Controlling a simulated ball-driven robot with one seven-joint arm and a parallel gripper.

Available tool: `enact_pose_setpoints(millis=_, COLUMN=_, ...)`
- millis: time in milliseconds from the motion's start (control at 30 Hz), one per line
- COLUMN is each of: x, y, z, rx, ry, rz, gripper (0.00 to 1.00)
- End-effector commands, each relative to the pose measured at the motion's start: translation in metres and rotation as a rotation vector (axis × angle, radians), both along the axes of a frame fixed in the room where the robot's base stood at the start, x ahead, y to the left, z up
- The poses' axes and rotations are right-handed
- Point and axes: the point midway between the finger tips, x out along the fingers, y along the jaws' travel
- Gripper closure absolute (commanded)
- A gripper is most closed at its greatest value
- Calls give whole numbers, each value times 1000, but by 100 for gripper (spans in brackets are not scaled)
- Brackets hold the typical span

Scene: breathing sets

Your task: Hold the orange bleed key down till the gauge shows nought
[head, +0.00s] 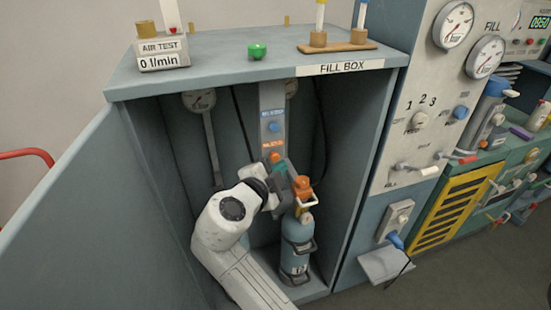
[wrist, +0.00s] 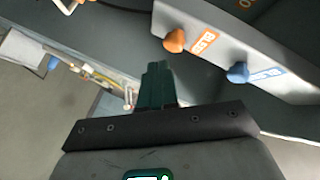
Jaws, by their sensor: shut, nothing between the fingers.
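The orange bleed key (head: 275,157) is a small knob low on the grey upright panel (head: 272,98) inside the fill box, under an orange label. It also shows in the wrist view (wrist: 174,41), just beyond and right of my fingertips. My gripper (head: 279,169) is shut and empty, close below the key; its dark green fingers (wrist: 157,72) are together in the wrist view. I cannot tell whether they touch the key.
A blue key (head: 273,127) sits above the orange one. A blue cylinder (head: 296,245) with an orange-topped valve stands right of my gripper, close to it. The box walls and open door (head: 70,210) bound the left side. A control panel (head: 425,90) stands at right.

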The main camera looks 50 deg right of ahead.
Motion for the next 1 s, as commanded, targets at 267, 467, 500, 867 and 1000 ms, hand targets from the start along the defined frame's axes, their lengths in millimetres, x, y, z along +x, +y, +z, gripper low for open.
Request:
enact_pose_setpoints(millis=267, x=0, y=0, z=0, rx=0, ry=0, rz=0, gripper=100)
enact_pose_setpoints(millis=467, x=0, y=0, z=0, rx=0, ry=0, rz=0, gripper=100)
enact_pose_setpoints(millis=500, x=0, y=0, z=0, rx=0, ry=0, rz=0, gripper=100)
enact_pose_setpoints(millis=867, x=5, y=-4, z=-2, rx=0, ry=-2, rz=0, gripper=100)
enact_pose_setpoints(millis=1000, x=7, y=-5, z=0, rx=0, ry=-1, rz=0, gripper=100)
